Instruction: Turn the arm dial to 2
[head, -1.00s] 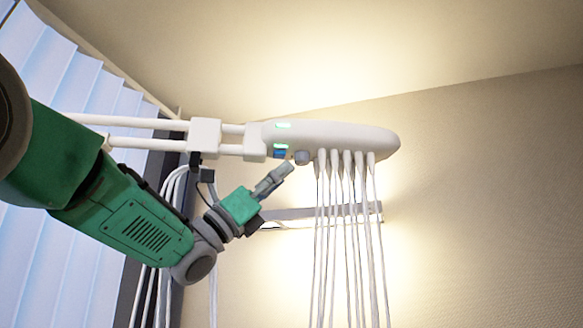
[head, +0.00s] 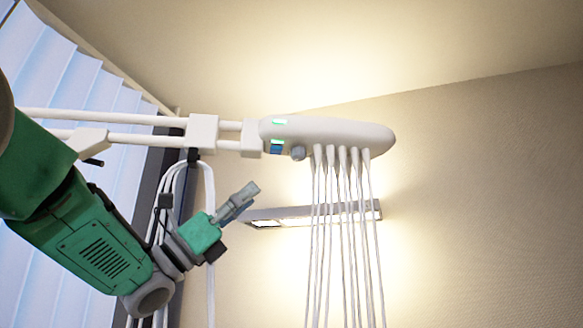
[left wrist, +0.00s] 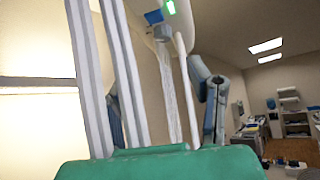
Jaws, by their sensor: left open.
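The white ECG-like arm unit (head: 335,132) hangs from two white rails at the upper middle of the head view, with several white leads below. A small grey dial (head: 298,153) sits on its underside, next to a blue display (head: 277,147) and a green light. The dial's number cannot be read. My left gripper (head: 250,190) is open and empty, below and left of the dial, apart from it. In the left wrist view the unit's blue display (left wrist: 154,17) and green light show at the top. My right gripper is not in view.
A wall lamp (head: 320,213) is behind the leads. Looped white cables (head: 208,230) hang left of my gripper, near my forearm. Window blinds (head: 50,75) are at the left. The wall to the right is clear.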

